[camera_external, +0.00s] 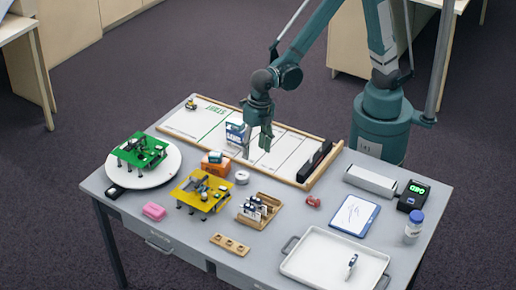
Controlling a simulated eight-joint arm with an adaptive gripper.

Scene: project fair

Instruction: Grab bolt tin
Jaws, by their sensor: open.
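I cannot tell for sure which object is the bolt tin; none has a readable label for it. A small round grey-white tin (241,177) sits on the table right of an orange box (215,164). A jar with a blue lid (413,227) stands at the right edge. My gripper (257,148) is open, pointing down over the whiteboard, above and behind the round tin. A blue-and-white item (236,133) shows just left of its fingers; whether they touch is unclear. Nothing is visibly held.
The whiteboard (186,122) lies at the back with a black eraser-like bar (315,161). A yellow board on legs (201,190), a wooden holder with small bottles (259,211) and a white tray (332,260) crowd the front. A green model (139,151) stands on a round white plate (117,168).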

